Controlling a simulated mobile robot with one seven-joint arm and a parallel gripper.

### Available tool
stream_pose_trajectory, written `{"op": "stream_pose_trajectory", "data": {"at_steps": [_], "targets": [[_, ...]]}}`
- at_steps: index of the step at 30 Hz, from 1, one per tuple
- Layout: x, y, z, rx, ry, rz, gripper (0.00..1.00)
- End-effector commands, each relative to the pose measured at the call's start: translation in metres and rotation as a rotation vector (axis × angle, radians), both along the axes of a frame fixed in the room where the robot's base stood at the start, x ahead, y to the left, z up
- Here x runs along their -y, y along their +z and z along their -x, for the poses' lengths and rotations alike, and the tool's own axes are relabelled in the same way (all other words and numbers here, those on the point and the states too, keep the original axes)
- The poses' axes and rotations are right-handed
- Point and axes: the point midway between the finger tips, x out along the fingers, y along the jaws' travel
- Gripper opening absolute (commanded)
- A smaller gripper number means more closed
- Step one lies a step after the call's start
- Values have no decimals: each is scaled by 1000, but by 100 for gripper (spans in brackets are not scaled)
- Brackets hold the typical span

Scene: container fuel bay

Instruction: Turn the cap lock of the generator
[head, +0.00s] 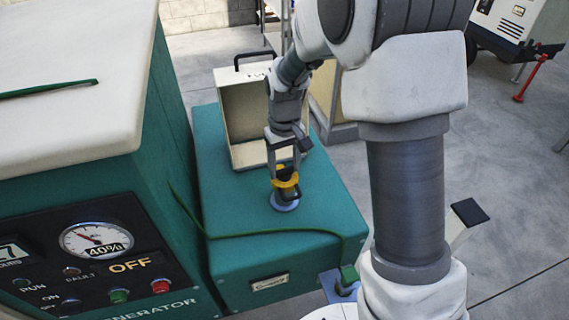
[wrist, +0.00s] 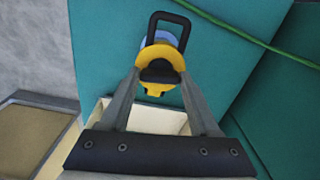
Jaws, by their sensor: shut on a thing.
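The generator (head: 150,225) is teal with a white top at the left, its panel showing a gauge at 40% and the word OFF. A lower teal tank section (head: 235,215) stands beside it. On that top is a yellow cap lock with black parts (head: 287,184), above a pale blue round base (head: 285,206). My gripper (head: 284,165) reaches down from above and is shut on the cap lock. In the wrist view the yellow and black cap lock (wrist: 160,68) sits between the two fingertips, with a black loop beyond it. The blue base is mostly hidden there.
An open cream box with a black handle (head: 238,105) stands on the teal top just behind the gripper. A green cord (head: 275,232) runs across the top in front of the lock. A white machine (head: 515,22) stands at the far right.

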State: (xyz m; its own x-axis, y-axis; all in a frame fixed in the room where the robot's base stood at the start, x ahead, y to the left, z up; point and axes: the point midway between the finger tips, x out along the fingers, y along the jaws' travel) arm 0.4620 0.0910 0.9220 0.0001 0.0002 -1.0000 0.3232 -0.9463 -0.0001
Motion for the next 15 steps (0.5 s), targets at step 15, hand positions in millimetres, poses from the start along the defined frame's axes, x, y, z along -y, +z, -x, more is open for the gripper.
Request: {"op": "stream_pose_trajectory", "data": {"at_steps": [15], "targets": [[0, 1, 0, 1, -144, 0, 7]]}}
